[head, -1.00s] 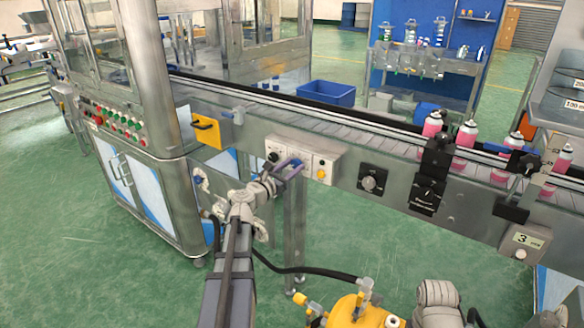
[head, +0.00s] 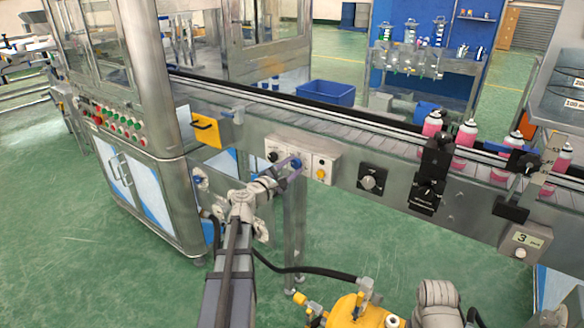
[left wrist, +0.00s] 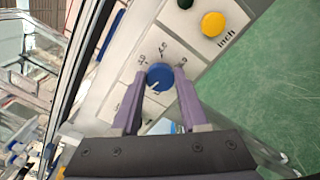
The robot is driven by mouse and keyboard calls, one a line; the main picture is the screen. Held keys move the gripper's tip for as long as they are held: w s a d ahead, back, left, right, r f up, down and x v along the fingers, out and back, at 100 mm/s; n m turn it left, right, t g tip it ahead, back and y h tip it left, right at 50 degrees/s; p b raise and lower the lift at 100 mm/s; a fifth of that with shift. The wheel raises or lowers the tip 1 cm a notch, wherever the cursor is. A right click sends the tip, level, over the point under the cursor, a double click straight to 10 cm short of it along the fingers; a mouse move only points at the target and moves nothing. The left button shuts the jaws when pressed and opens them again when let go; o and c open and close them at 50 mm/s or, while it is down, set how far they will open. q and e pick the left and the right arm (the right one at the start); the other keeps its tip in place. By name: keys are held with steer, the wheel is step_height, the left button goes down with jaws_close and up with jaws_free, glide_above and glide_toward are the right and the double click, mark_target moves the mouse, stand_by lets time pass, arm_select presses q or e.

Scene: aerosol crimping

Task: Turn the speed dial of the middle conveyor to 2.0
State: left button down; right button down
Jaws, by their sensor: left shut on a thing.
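The blue speed dial (left wrist: 159,77) is on a white control panel on the conveyor's side, and it also shows in the head view (head: 296,163). My left gripper (left wrist: 160,73) has its two purple fingers on opposite sides of the dial, shut on it. In the left wrist view, a white pointer line on the dial points to the lower left. Number marks surround the dial, but they are tilted and too blurred to read surely. My right gripper is not in view.
A yellow button (left wrist: 213,24) marked "inch" sits beside the dial. A black knob box (head: 371,181) and another black control box (head: 427,193) are farther right on the conveyor side. Pink cans (head: 465,134) stand on the belt. A yellow machine (head: 358,312) stands below in front.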

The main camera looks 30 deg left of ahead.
arm_select(q)
steer(key=shift+f+m, duration=0.1)
steer(key=shift+m, duration=1.6)
steer(key=shift+c, duration=2.1)
jaws_free()
steer(key=s, duration=0.7)
steer(key=shift+s+a, duration=0.3)
steer(key=shift+s, duration=0.1)
steer(key=shift+d+m, duration=0.1)
steer(key=shift+m, duration=0.2)
